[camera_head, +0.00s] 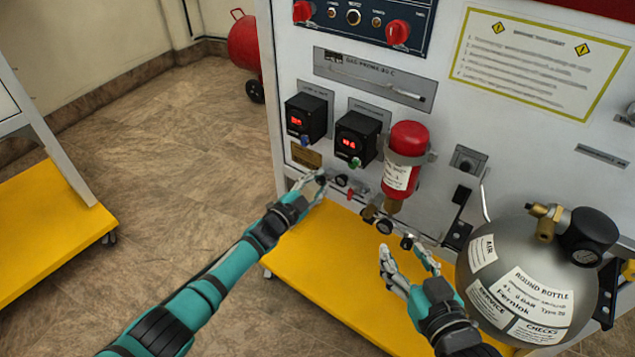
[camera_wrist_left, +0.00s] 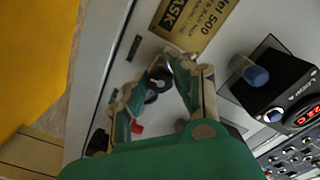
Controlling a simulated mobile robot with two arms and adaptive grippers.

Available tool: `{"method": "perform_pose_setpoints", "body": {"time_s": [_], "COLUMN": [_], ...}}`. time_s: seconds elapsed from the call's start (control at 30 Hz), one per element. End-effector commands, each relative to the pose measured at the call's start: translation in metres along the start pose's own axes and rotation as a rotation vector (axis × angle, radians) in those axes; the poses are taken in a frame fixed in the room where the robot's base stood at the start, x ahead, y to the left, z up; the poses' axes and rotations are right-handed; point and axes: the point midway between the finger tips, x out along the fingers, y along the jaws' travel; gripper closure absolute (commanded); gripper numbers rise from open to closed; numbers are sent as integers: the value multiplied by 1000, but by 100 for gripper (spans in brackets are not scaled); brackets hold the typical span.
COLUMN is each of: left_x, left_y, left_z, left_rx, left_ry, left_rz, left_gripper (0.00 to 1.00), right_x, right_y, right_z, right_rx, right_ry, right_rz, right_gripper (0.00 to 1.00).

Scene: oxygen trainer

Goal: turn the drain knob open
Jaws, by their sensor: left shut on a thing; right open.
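My left gripper (camera_head: 318,184) reaches in from the left to the lower left corner of the white panel. In the left wrist view, the left gripper (camera_wrist_left: 155,68) has its fingers closed around a small black knob (camera_wrist_left: 158,84). No label on this knob is readable, so I cannot confirm from markings that it is the drain knob. A red knob (camera_head: 350,194) sits close by and shows in the left wrist view (camera_wrist_left: 136,127). My right gripper (camera_head: 408,266) is open and empty, above the yellow base and left of the round bottle.
Two black gauge boxes with red displays (camera_head: 357,138) are above the knobs. A red cylinder (camera_head: 402,160) is clamped to their right. The grey round bottle (camera_head: 520,280) stands at the right. The yellow base (camera_head: 330,240) is bare below the knobs.

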Motion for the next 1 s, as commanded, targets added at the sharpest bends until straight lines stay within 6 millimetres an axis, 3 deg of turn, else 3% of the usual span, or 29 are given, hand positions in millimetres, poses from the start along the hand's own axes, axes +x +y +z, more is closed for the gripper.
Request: {"method": "perform_pose_setpoints", "body": {"time_s": [0.4, 0.43, 0.6, 1.0], "left_x": [-1, -1, -1, -7], "left_y": [1, 1, 1, 1], "left_z": [2, 2, 1, 2], "left_rx": [-9, -9, -8, -7], "left_ry": [-4, -4, -3, -1], "left_rz": [2, 2, 1, 0], "left_gripper": [100, 73, 52, 52], "right_x": [0, 0, 0, 0], "right_y": [0, 0, 0, 0], "right_z": [1, 1, 1, 1], "right_rx": [0, 0, 0, 0], "right_ry": [-7, -7, -6, -5], "right_rz": [1, 1, 1, -1], "right_gripper": [50, 50, 50, 50]}}
